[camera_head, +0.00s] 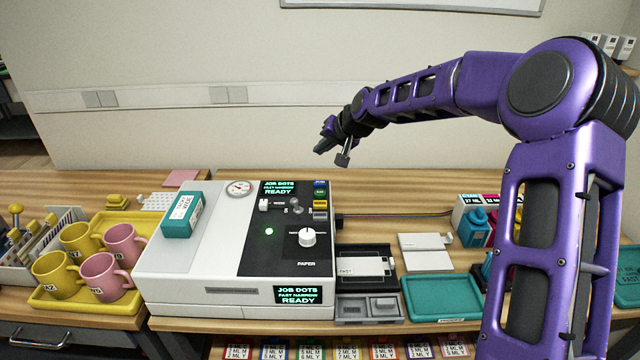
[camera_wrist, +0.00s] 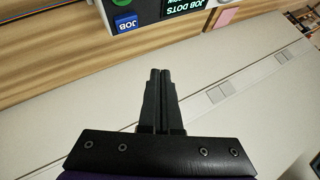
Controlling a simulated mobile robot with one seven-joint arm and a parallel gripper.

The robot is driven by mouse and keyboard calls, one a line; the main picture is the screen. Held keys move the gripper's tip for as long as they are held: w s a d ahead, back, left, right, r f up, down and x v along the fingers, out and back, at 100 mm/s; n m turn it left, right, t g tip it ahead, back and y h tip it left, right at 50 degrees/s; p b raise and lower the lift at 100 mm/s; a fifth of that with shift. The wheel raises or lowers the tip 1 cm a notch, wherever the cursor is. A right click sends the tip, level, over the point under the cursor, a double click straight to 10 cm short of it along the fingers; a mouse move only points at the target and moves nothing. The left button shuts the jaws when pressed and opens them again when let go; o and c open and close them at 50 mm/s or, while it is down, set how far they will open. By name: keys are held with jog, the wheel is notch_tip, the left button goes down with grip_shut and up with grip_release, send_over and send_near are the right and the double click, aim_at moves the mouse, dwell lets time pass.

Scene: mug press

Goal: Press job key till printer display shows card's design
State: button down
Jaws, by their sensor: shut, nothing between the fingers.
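The printer (camera_head: 215,255) is a white box with a black control panel. Its panel display (camera_head: 278,188) and front display (camera_head: 298,295) both read JOB DOTS, FAST NARROW, READY. The blue job key (camera_head: 320,184) is at the panel's back right; in the wrist view the JOB key (camera_wrist: 125,24) is at the top left. A white card (camera_head: 362,266) marked FAST lies in a dark tray right of the printer; its design is too small to read. My gripper (camera_head: 343,160) is shut and empty, above and behind the panel, apart from the key; its fingertips (camera_wrist: 161,72) show together in the wrist view.
A teal box (camera_head: 183,215) stands on the printer's left top. Yellow and pink mugs (camera_head: 103,277) stand on a yellow tray at left. A teal tray (camera_head: 441,298) lies at right. A green key, switches and a white paper knob (camera_head: 307,237) share the panel. The wall is behind.

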aim_at(322, 184)
notch_tip(322, 184, down, 7)
jog(key=b, duration=0.4)
jog(key=shift+f, duration=0.1)
dwell(1.8)
jog(key=shift+f+b, duration=0.3)
jog(key=shift+f+b, duration=0.4)
jog(key=shift+f, duration=0.15)
dwell(0.5)
jog(key=shift+r, duration=0.1)
jog(key=shift+r+p, duration=0.55)
jog(key=shift+r, duration=0.25)
jog(key=shift+r+p, duration=1.5)
jog(key=shift+r, duration=1.1)
